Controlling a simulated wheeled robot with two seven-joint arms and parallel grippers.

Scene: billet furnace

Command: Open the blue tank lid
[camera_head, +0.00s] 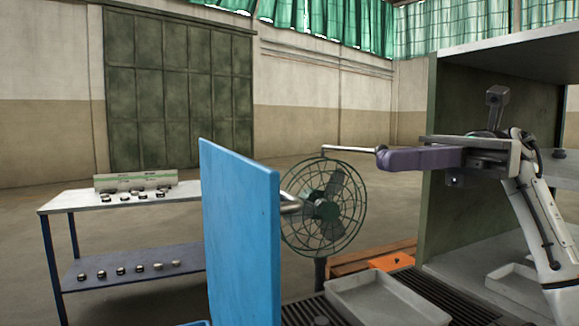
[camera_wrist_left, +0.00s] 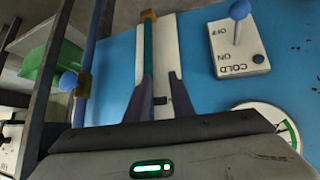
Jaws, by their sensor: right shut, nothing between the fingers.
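A blue panel (camera_head: 240,235), which looks like the blue tank lid, stands nearly upright at the lower middle of the head view. A silver bar handle (camera_head: 291,206) sticks out past its right edge. My right gripper (camera_head: 384,161) has purple fingers, shut and empty, well to the right of the panel. My left gripper (camera_wrist_left: 161,76) shows only in the left wrist view, its two purple fingers apart. They are in front of a blue surface (camera_wrist_left: 210,85) with a white COLD switch plate (camera_wrist_left: 238,50) and a gauge (camera_wrist_left: 275,122). Whether they touch anything cannot be told.
A table (camera_head: 70,202) with small parts stands at the left. A green fan (camera_head: 322,208) is behind the panel. A thin metal rod (camera_head: 350,149) ends by my right fingers. A grey tray (camera_head: 388,300) lies at the front, beside the dark green housing (camera_head: 480,160) at the right.

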